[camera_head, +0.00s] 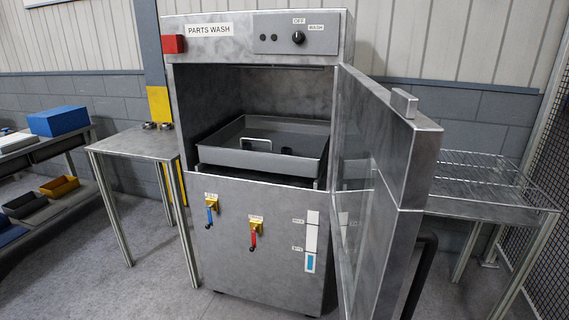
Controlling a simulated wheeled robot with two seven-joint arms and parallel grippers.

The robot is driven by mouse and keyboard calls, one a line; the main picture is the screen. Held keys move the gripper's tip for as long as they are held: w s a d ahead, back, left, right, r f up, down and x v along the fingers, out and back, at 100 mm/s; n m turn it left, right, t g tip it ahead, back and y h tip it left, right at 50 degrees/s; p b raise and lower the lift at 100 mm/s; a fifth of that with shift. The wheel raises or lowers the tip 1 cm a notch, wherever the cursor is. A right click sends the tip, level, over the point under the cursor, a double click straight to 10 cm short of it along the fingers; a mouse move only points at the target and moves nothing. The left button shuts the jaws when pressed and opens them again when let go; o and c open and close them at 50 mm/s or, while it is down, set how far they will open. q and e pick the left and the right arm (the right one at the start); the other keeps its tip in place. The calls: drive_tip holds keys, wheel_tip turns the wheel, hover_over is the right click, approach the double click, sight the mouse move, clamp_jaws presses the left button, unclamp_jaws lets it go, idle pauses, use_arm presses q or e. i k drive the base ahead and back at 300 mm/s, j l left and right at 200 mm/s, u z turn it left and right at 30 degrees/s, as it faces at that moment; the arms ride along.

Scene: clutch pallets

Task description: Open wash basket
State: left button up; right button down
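The parts wash cabinet (258,240) stands in the middle of the camera_head view. Its door (385,150) is swung open to the right, toward me. Inside the chamber sits the wash basket (315,160), a shallow grey rectangular tray with a raised rim. A light handle-like loop (257,143) and a small dark object (286,151) show within it. I cannot tell whether the basket has a lid. Neither of my grippers is in view.
A small metal table (135,144) stands left of the cabinet. A wire rack table (485,185) stands to the right, partly behind the door. A shelf with a blue box (58,120) and bins is at far left. Valves with blue (210,214) and red (253,238) handles project from the cabinet front.

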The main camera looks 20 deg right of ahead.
sight(308, 138)
drive_tip(key=i+j, duration=0.25)
drive_tip(key=i, duration=0.15)
drive_tip(key=i+j, duration=0.2)
drive_tip(key=i, duration=0.15)
drive_tip(key=i+j, duration=0.25)
drive_tip(key=i, duration=0.15)
